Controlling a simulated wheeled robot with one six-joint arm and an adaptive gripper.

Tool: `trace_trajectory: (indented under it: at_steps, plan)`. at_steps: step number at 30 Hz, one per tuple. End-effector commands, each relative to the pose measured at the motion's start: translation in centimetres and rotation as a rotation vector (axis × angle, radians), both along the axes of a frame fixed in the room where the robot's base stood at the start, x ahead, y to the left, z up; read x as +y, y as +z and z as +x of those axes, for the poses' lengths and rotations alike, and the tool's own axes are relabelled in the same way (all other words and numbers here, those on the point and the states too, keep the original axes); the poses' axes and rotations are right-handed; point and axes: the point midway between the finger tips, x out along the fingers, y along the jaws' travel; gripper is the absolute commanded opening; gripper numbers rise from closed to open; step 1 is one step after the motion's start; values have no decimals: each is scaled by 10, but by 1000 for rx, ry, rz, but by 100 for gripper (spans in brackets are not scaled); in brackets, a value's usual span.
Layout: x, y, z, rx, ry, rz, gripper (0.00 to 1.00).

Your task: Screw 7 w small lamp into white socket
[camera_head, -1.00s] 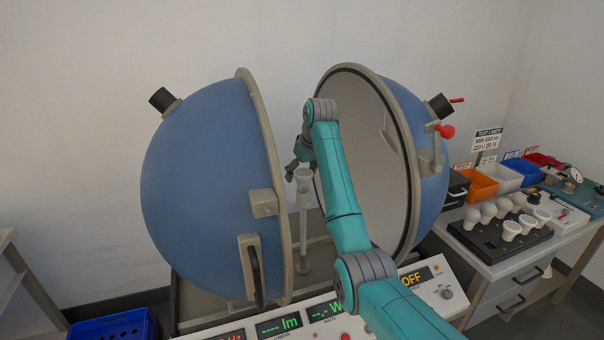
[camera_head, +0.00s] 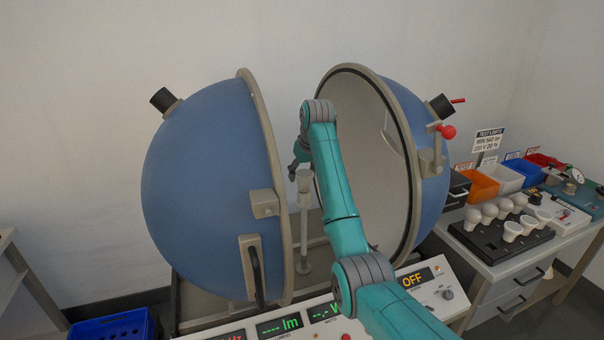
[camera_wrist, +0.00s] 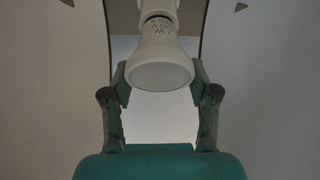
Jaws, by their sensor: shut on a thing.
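The small lamp (camera_wrist: 160,66), with a white dome and a printed "7 W" marking, is between my gripper's fingers in the wrist view. My gripper (camera_wrist: 160,88) is shut on it, one finger on each side. Its base end meets a pale cylindrical part at the top of that view; a thin dark line shows between them, and how deep it sits I cannot tell. In the head view, my gripper (camera_head: 293,169) is beside the top of the post, where the white socket (camera_head: 304,182) stands upright between the sphere halves. The lamp is not clearly visible there.
The blue sphere halves (camera_head: 205,190) stand open on either side of the post, close to my arm. A control panel (camera_head: 300,322) lies in front. At right, a black tray (camera_head: 485,238) holds several white lamps, with coloured bins (camera_head: 507,178) behind.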

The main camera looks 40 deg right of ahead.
Motion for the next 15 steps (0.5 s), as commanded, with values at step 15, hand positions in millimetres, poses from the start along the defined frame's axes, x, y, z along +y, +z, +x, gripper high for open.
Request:
trace_trajectory:
  at_steps: [15]
  plan:
    - [1,-3,-5,11,-648,3,25]
